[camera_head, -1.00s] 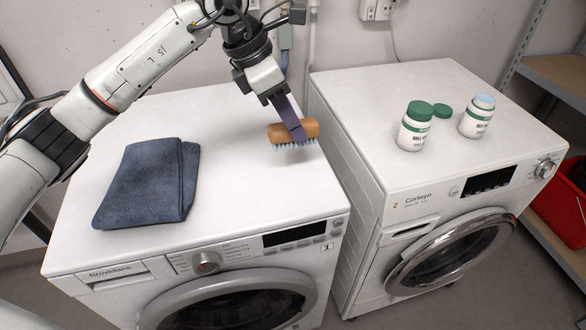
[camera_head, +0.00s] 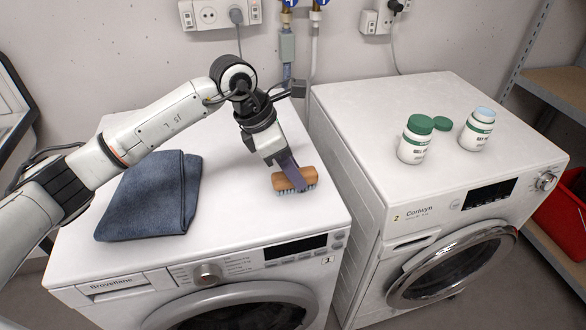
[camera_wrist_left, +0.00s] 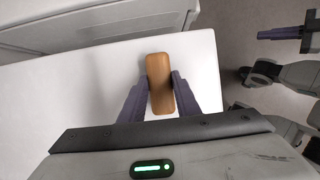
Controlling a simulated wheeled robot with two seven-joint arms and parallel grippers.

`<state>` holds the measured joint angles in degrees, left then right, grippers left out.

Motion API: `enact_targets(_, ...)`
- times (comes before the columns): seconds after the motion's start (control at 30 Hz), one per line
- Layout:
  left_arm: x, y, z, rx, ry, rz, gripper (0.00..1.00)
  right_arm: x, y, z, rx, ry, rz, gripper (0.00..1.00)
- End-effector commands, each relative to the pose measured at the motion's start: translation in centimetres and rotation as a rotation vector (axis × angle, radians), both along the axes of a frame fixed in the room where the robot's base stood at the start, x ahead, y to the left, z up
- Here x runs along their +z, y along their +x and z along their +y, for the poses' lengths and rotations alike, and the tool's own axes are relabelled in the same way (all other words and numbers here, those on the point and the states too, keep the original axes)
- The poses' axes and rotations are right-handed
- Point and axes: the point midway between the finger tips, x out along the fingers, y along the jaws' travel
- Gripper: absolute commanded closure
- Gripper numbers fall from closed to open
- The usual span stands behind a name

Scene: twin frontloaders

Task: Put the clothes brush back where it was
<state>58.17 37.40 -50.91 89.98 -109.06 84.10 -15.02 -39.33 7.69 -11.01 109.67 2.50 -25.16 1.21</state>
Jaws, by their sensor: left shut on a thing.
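The clothes brush (camera_head: 295,180) has a brown wooden back and pale blue bristles that point down. It is at the right part of the left washing machine's white top (camera_head: 235,215), at or just above the surface; I cannot tell whether the bristles touch. My left gripper (camera_head: 288,172) is shut on the brush from above. In the left wrist view the brush's wooden back (camera_wrist_left: 160,82) lies between the two purple fingers (camera_wrist_left: 156,95). My right gripper does not show in the head view; parts of an arm show at the right edge of the wrist view.
A folded dark blue cloth (camera_head: 150,195) lies on the left of the same machine. The right machine (camera_head: 370,110) carries two white bottles (camera_head: 414,140) (camera_head: 477,130) and a loose green cap (camera_head: 442,123). A gap separates the machines. The top between cloth and brush is clear.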

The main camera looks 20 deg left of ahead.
Motion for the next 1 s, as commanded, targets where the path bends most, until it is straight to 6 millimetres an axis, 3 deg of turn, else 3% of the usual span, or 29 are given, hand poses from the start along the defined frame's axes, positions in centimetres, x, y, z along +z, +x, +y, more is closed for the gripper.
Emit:
enact_targets(0.03, -0.1, 0.0, 0.0, 0.000, 0.000, 0.000, 0.66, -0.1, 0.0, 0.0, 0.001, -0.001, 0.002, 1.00)
enact_targets(0.13, -0.1, 0.0, 0.0, 0.001, 0.001, 0.001, 0.52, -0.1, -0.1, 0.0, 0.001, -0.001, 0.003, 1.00)
enact_targets(0.53, 0.8, 0.0, 0.3, 0.002, 0.000, -0.002, 0.52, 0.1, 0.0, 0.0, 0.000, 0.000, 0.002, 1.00)
enact_targets(1.0, 9.2, -2.0, 3.4, 0.003, 0.000, -0.004, 0.52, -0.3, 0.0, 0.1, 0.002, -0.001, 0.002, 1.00)
